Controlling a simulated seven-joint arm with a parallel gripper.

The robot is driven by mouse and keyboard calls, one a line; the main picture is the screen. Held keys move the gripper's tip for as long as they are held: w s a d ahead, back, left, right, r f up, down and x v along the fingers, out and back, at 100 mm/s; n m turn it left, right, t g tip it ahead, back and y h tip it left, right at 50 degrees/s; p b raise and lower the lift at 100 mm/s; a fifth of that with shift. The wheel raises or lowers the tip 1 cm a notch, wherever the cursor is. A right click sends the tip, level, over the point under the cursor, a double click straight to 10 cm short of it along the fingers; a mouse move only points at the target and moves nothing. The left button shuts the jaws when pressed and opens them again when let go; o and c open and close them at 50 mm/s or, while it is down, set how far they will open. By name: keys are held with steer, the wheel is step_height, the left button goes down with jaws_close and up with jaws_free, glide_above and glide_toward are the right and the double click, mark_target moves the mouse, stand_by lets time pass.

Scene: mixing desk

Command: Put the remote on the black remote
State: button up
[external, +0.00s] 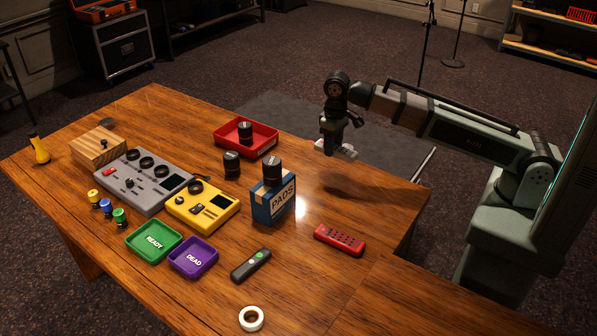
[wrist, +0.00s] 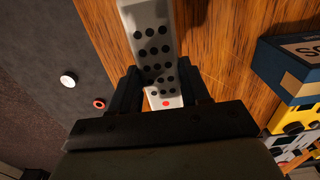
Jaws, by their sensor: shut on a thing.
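My gripper (external: 335,148) is shut on a white remote (external: 344,151), held in the air above the far right edge of the table. In the wrist view the white remote (wrist: 153,45), with rows of black buttons and one red button, sits between the two fingers (wrist: 162,95) and runs out past the top of the picture. The black remote (external: 250,264), with a green and a pale button, lies flat near the front of the table, well apart from my gripper. A red remote (external: 339,240) lies to its right.
Green (external: 134,247) and purple (external: 181,267) trays, a tape roll (external: 251,318) and a yellow device (external: 228,211) are nearby.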

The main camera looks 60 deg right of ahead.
steer(key=shift+r, duration=0.6)
steer(key=shift+w+a, duration=0.1)
steer(key=shift+a, duration=0.05)
steer(key=w+a+r+n, duration=0.25)
steer(key=w+a, duration=0.25)
steer(key=a, duration=0.5)
steer(key=w+a+r+n, duration=0.2)
steer(key=w+a+n, duration=0.25)
steer(key=a, duration=0.45)
steer(key=w+a+r+n, duration=0.2)
steer(key=w+a, duration=0.4)
steer(key=a, duration=0.4)
steer(key=m, duration=0.9)
glide_toward(248, 261)
step_height(248, 261, down, 6)
steer(key=shift+d+f, duration=0.1)
steer(key=shift+f, duration=0.05)
steer(key=shift+f, duration=0.15)
steer(key=o, duration=1.1)
